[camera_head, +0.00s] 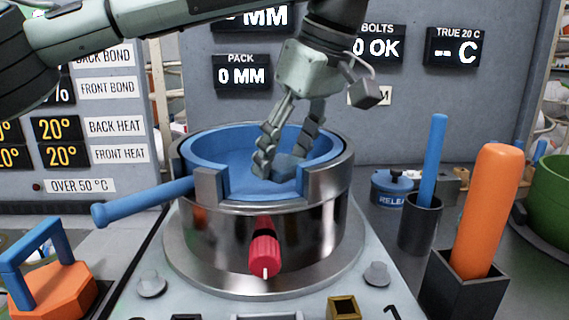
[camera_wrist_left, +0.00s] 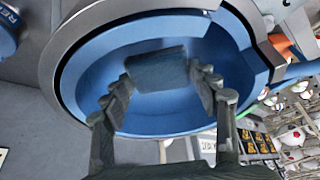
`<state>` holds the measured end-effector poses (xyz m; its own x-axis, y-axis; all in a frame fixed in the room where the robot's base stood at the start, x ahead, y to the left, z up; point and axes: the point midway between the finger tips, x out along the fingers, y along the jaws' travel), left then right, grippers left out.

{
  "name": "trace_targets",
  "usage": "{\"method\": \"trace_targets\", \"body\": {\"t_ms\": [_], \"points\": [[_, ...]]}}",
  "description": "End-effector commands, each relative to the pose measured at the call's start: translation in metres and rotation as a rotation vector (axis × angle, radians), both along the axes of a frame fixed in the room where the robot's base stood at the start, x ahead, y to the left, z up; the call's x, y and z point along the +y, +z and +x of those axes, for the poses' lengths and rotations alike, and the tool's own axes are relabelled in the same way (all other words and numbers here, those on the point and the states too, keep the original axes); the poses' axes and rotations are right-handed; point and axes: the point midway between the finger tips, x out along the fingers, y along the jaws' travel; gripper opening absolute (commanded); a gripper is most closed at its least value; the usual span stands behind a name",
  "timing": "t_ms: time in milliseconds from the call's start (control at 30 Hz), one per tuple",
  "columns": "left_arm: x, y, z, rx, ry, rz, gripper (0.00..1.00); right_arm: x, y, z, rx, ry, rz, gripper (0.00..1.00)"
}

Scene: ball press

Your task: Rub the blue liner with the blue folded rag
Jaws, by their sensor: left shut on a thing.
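The blue liner (camera_head: 222,150) lines the inside of a round metal press pot in the middle of the head view. It also fills much of the left wrist view (camera_wrist_left: 160,112). My left gripper (camera_head: 272,172) reaches down into the pot from above. Its fingers are shut on the blue folded rag (camera_head: 287,166), a small dark blue block low inside the liner. In the left wrist view the rag (camera_wrist_left: 157,70) sits between the two fingertips, against or close to the liner; I cannot tell if it touches. My right gripper is not in view.
A blue handle (camera_head: 145,201) sticks out left of the metal pot (camera_head: 330,190). A red knob (camera_head: 264,254) is on its front. An orange block with a blue handle (camera_head: 52,285) stands front left. Holders with a blue rod (camera_head: 432,160) and an orange rod (camera_head: 487,210) stand right.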

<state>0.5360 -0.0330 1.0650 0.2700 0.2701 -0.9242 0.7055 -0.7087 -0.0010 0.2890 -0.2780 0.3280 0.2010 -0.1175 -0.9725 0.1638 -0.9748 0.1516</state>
Motion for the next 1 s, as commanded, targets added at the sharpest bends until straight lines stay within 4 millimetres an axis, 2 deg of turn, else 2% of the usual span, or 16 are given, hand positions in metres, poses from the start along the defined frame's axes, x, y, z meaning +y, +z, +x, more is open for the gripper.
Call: {"method": "trace_targets", "body": {"t_ms": [233,833,933,1000], "points": [[0.002,0.019,-0.009,-0.002,-0.002,0.000,0.32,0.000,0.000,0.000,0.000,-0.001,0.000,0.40],[0.002,0.023,-0.010,-0.001,-0.001,0.000,0.32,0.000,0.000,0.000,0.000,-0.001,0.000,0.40],[0.002,0.036,-0.009,-0.003,0.000,0.002,0.32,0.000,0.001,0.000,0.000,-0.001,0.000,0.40],[0.002,0.057,-0.008,-0.007,0.003,0.003,0.32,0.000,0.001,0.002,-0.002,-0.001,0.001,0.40]]}}
